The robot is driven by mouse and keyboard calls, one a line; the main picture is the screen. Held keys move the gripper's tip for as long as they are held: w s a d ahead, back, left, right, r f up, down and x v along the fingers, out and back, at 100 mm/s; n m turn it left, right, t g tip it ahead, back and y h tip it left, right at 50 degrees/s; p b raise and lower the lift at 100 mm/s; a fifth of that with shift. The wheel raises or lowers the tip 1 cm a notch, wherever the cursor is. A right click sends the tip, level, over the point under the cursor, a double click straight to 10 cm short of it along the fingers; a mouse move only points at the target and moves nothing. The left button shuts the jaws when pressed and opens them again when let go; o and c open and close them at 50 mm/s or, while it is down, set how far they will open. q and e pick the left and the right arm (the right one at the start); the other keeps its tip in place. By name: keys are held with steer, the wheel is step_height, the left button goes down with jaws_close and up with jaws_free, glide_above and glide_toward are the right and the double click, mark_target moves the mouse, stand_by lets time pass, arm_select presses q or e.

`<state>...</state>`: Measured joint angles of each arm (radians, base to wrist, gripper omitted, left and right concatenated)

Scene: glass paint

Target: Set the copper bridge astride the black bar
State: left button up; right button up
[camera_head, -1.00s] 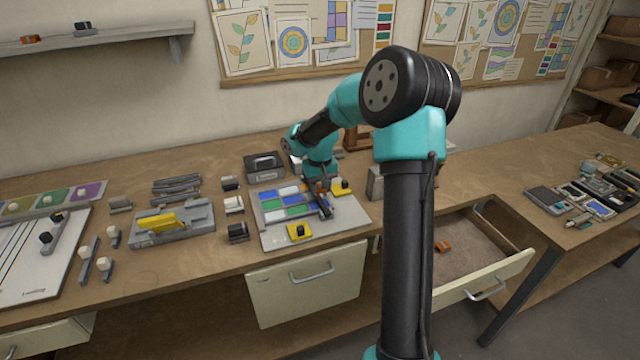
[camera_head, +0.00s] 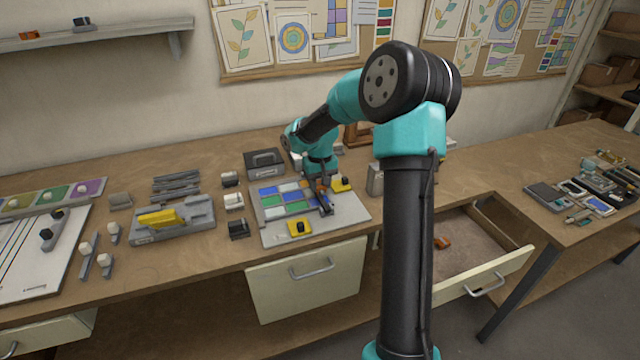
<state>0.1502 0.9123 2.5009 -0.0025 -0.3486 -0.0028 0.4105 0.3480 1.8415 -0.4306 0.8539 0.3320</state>
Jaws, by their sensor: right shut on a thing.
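My right gripper (camera_head: 321,184) reaches down over the coloured glass panel on the pale board (camera_head: 352,215). It is shut on a small copper-brown piece (camera_head: 321,187), which looks like the copper bridge and is mostly hidden by the fingers. The black bar (camera_head: 327,208) lies on the panel's right side, its near end showing just below the gripper. The gripper hides the bar's far part. I cannot tell whether the bridge touches the bar. My left gripper is out of view.
Yellow blocks with black knobs sit on the board, one in front (camera_head: 299,228) and one right of the gripper (camera_head: 342,184). An open drawer (camera_head: 480,255) holds another orange-copper piece (camera_head: 442,243). A grey fixture with a yellow part (camera_head: 158,218) stands left.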

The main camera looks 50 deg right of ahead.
mark_target(320, 195)
steer(key=shift+f, duration=1.05)
stand_by(1.4)
steer(key=shift+f, duration=0.75)
steer(key=o, duration=1)
steer(key=shift+r, duration=0.1)
steer(key=shift+r, duration=3.45)
